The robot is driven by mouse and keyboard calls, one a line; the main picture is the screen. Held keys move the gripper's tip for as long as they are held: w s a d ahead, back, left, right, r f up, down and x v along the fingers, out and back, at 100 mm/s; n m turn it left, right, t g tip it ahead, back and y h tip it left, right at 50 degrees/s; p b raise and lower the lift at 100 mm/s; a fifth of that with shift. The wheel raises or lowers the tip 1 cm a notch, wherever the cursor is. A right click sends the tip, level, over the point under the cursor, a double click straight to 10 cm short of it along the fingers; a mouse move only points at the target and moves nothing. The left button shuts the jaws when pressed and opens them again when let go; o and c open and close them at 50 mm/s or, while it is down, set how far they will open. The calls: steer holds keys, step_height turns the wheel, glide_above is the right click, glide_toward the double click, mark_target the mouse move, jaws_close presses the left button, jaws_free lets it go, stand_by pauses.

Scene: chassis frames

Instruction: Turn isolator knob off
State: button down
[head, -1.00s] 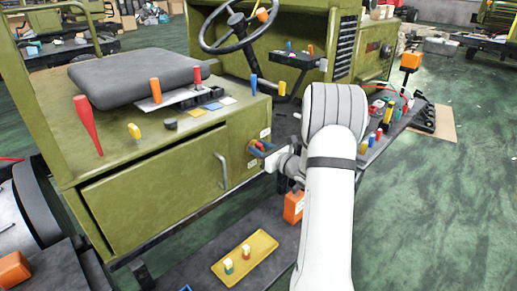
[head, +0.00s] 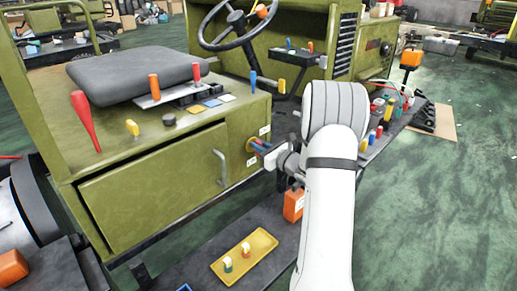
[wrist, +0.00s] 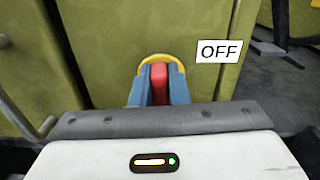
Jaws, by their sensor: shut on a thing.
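The isolator knob is red (wrist: 159,82) with a yellow ring behind it, on the green side panel of the vehicle. In the wrist view my gripper (wrist: 158,76) has its two blue fingers shut on the knob, one on each side. A white label reading OFF (wrist: 219,50) is on the panel to the upper right of the knob. In the head view my gripper (head: 260,147) is at the panel's right end, and the fingers and my arm hide most of the knob. Two small white labels (head: 265,131) sit above and below it, too small to read there.
A door handle (head: 221,168) stands out left of the knob. Below are a yellow tray (head: 228,268) with two small pieces and an orange box (head: 293,205) close to my arm. Levers and a seat (head: 135,75) are above. Open green floor lies to the right.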

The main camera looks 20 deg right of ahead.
steer(key=n+b, duration=0.1)
steer(key=b, duration=0.1)
steer(key=f+n+b, duration=0.1)
steer(key=b, duration=0.1)
steer(key=shift+a, duration=0.15)
steer(key=n+b, duration=0.3)
steer(key=b, duration=0.4)
steer(key=n+b, duration=0.4)
steer(key=b, duration=0.3)
steer(key=a+f+n+b, duration=0.1)
steer(key=n+b, duration=0.3)
steer(key=b, duration=0.3)
steer(key=shift+s+b, duration=0.25)
steer(key=shift+b, duration=0.1)
steer(key=n+b, duration=0.2)
steer(key=b, duration=0.2)
steer(key=n+b, duration=0.2)
steer(key=shift+a+b, duration=0.1)
steer(key=shift+b, duration=0.25)
steer(key=shift+r+n, duration=0.15)
steer(key=shift+n, duration=0.15)
steer(key=c, duration=1.4)
jaws_free()
